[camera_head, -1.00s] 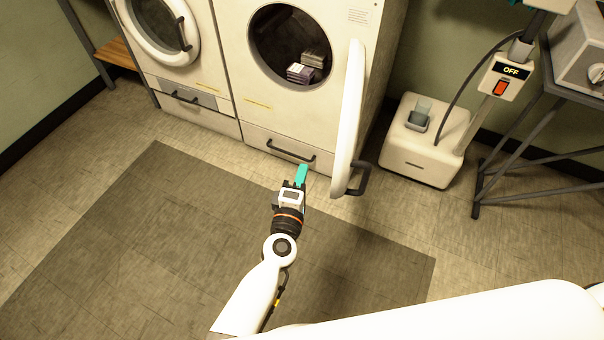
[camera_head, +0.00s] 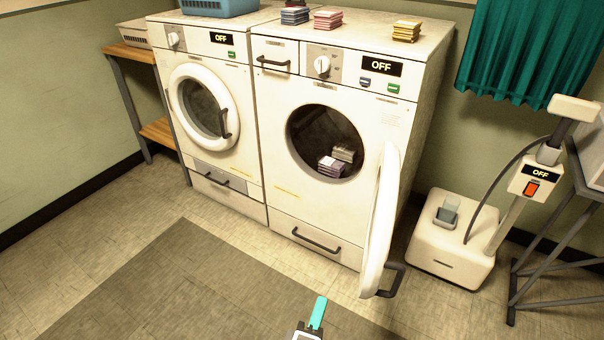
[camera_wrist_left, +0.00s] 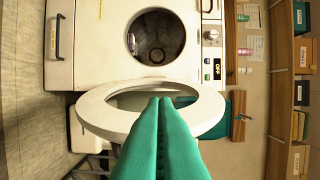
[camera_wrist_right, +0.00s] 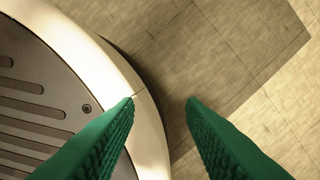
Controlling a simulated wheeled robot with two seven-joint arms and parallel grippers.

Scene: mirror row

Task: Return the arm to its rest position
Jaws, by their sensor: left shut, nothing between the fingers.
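My left gripper (camera_head: 318,314) shows only at the bottom edge of the head view, its teal fingers together and empty; the rest of that arm is out of the picture. In the left wrist view its fingers (camera_wrist_left: 160,102) are shut and overlap the washer's open round door (camera_wrist_left: 95,112) in the picture; I cannot tell any contact. My right gripper (camera_wrist_right: 160,100) shows only in its own wrist view, its green fingers apart with nothing between them, above the floor.
The right machine (camera_head: 290,205) has its door (camera_head: 381,225) swung open toward me, with folded cloth stacks (camera_head: 331,166) in its drum. The left machine's door (camera_head: 203,105) is shut. A white pedestal unit (camera_head: 450,245) stands at right. The floor mat (camera_head: 170,285) is clear.

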